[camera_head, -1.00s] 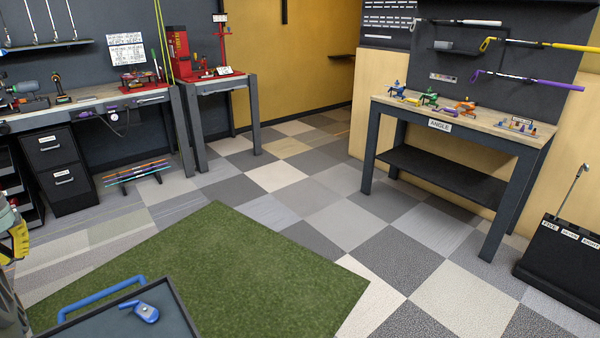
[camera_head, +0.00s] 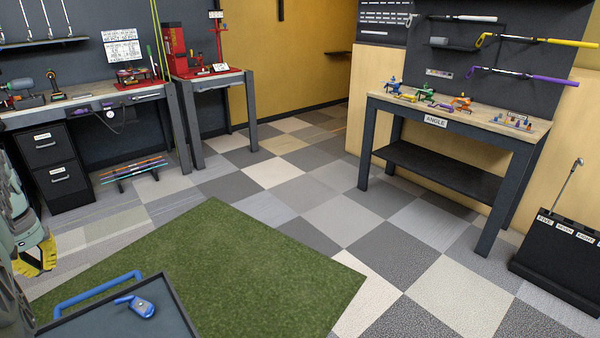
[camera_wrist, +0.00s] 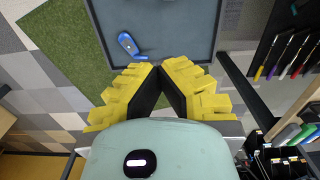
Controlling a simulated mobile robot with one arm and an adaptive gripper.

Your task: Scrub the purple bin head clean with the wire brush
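My gripper (camera_head: 38,258) hangs at the left edge of the head view, its yellow fingers pointing down. In the wrist view my gripper (camera_wrist: 159,69) has its fingertips together with nothing between them. A small blue object (camera_head: 140,306), possibly a club head, lies in the dark tray (camera_head: 90,325); it also shows in the wrist view (camera_wrist: 128,43) beyond the fingertips. Several slim tools or clubs with coloured handles (camera_wrist: 273,62) show at the right of the wrist view. I cannot pick out the wire brush or the purple bin head for certain.
A green mat (camera_head: 215,265) lies on the checkered floor. The ANGLE bench (camera_head: 520,140) stands right, below wall-mounted clubs, one with a purple grip (camera_head: 548,77). A black labelled bin (camera_head: 555,260) holds a club. Another workbench (camera_head: 60,108) stands left. The middle floor is clear.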

